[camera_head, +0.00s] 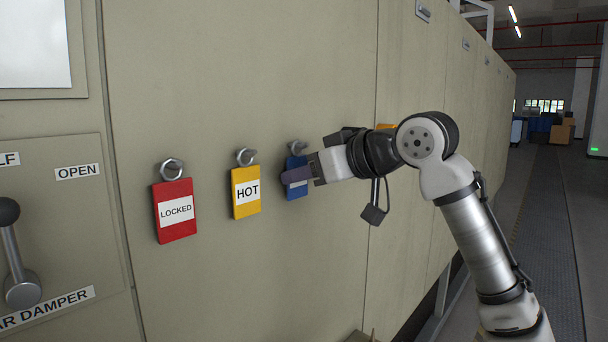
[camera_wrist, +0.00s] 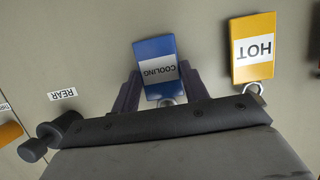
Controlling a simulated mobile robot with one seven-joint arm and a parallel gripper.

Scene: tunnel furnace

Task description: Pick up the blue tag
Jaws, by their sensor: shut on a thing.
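The blue tag (camera_wrist: 154,53) carries a white label reading COOLING, upside down in the wrist view. In the head view the blue tag (camera_head: 297,163) is partly hidden behind my gripper and lies against the furnace panel below a metal hook (camera_head: 297,146). My gripper (camera_head: 290,178) reaches it from the right. In the wrist view my gripper (camera_wrist: 158,92) has one dark finger on each side of the tag, shut on it. The ring at the tag's hook end shows partly above the gripper body.
A damper lever (camera_head: 14,255) stands at the far left. The aisle at right is open.

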